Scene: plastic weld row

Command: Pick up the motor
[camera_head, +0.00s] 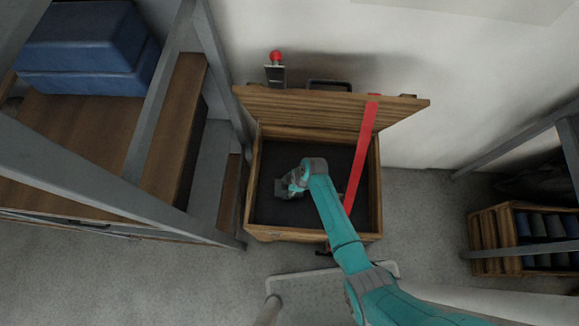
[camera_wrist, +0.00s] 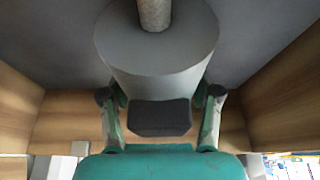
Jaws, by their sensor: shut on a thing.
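The motor is a grey cylinder (camera_wrist: 158,58) with a thinner round shaft, and it fills the upper middle of the wrist view. My gripper (camera_wrist: 160,98) is shut on it, one finger on each side. In the head view my gripper (camera_head: 296,182) is inside the open wooden crate (camera_head: 252,205), with the motor (camera_head: 283,188) a small dark grey shape at its tip. The gripper and arm hide part of the motor there. I cannot tell whether the motor touches the crate's dark floor.
The crate's wooden walls surround my gripper. Its raised lid (camera_head: 310,106) stands behind, and a red strap (camera_head: 360,155) runs down on the right. Metal-framed shelving (camera_head: 165,110) stands at left. A wooden crate of dark blue items (camera_head: 485,235) is at right.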

